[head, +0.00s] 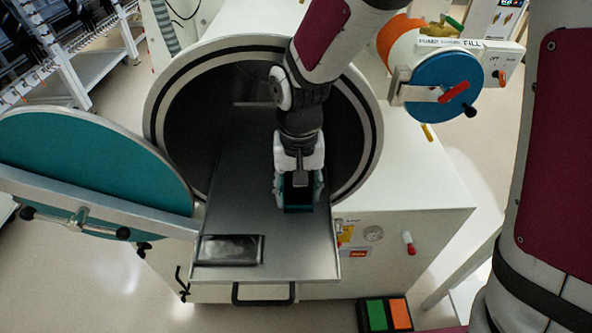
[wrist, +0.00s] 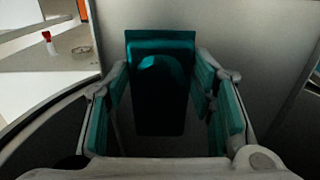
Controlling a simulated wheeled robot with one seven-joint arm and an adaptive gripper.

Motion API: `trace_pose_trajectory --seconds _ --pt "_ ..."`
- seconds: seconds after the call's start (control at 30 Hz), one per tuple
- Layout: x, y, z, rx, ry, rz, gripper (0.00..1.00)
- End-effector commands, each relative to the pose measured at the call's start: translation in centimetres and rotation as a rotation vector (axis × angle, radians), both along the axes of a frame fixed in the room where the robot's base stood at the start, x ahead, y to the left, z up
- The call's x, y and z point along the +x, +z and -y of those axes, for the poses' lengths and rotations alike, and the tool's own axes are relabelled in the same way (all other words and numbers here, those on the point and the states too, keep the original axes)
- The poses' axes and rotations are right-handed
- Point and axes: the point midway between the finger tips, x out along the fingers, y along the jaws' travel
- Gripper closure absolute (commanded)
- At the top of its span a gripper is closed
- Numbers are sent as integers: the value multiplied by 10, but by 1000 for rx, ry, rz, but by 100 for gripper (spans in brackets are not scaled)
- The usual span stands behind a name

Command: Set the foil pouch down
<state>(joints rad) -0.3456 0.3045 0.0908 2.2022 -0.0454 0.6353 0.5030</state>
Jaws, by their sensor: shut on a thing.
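The foil pouch (wrist: 160,100) is a dark teal, shiny, upright-looking piece with a lighter band at its far end. It sits between the teal pads of my gripper (wrist: 162,95) in the wrist view. In the head view my gripper (head: 299,188) points down over the grey metal tray (head: 285,255), and the pouch (head: 299,197) shows dark between the fingers. My gripper is shut on it. I cannot tell whether its lower end touches the tray.
A flat silver packet with dark edges (head: 230,249) lies at the tray's front left. The tray extends from the round chamber opening (head: 215,110). The teal round door (head: 90,160) stands open at left. Bare tray lies right of the packet.

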Motion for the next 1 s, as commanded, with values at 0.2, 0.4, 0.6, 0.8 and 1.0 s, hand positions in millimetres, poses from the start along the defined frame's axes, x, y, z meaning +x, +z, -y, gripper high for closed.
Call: trace_pose_trajectory --seconds 0.2,0.4,0.6,0.8,1.0 --pt "-2 -26 0 -2 1 -3 86" --pt "-1 -28 0 -1 1 -1 86" --pt "-1 -31 0 -1 1 -1 86" --pt "-1 -31 0 -1 1 -1 31" --pt "-1 -31 0 -1 0 -1 31"
